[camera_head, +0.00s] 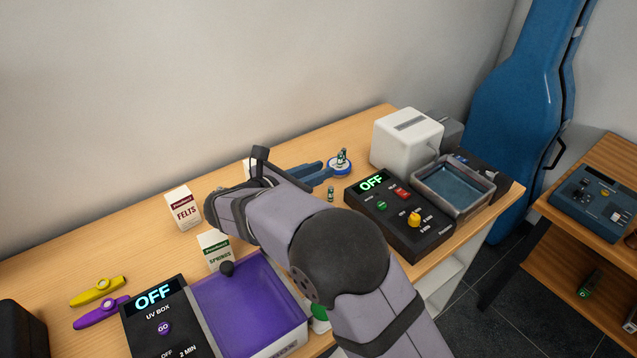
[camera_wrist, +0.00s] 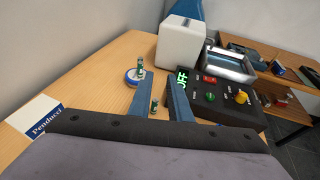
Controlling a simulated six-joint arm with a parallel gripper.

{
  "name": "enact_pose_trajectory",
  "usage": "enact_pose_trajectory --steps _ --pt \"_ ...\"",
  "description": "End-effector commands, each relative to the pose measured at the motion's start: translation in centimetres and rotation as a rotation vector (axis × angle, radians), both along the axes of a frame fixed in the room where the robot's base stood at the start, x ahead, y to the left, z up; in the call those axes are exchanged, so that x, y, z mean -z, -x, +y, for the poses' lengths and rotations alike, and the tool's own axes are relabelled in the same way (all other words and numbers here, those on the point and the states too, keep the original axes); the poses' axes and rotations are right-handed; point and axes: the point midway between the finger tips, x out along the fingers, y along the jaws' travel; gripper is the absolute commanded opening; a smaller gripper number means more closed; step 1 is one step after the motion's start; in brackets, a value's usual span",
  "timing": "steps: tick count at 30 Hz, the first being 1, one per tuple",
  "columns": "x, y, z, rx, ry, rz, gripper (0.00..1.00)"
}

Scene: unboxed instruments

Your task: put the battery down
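My gripper (camera_head: 322,172) reaches over the middle of the table with its two blue fingers apart. It also shows in the wrist view (camera_wrist: 157,84), with nothing visibly clamped between the fingers. A small green battery-like cylinder (camera_head: 331,194) stands upright on the table close to the fingers. In the wrist view this cylinder (camera_wrist: 154,105) appears in the gap between them. A second small green cylinder (camera_head: 341,156) is on a round blue-and-white disc (camera_head: 340,172), just beyond the fingertips. I cannot tell for certain which one is the battery.
A black control box reading OFF (camera_head: 395,215), a white block (camera_head: 406,140) and a metal basin (camera_head: 452,207) stand to the right. The purple UV box tray (camera_head: 250,300), the felts box (camera_head: 183,208), the springs box (camera_head: 214,250) and two kazoos (camera_head: 98,290) are left.

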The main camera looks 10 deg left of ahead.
Motion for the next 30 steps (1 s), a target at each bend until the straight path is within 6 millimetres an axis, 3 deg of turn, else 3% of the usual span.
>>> enact_pose_trajectory --steps 16,24,30 --pt "-0.3 0.0 0.0 0.0 -0.001 0.002 0.2" --pt "5.6 1.5 0.6 -0.002 -0.042 0.076 0.2" --pt "6.3 1.4 0.5 0.0 -0.05 0.08 0.2"
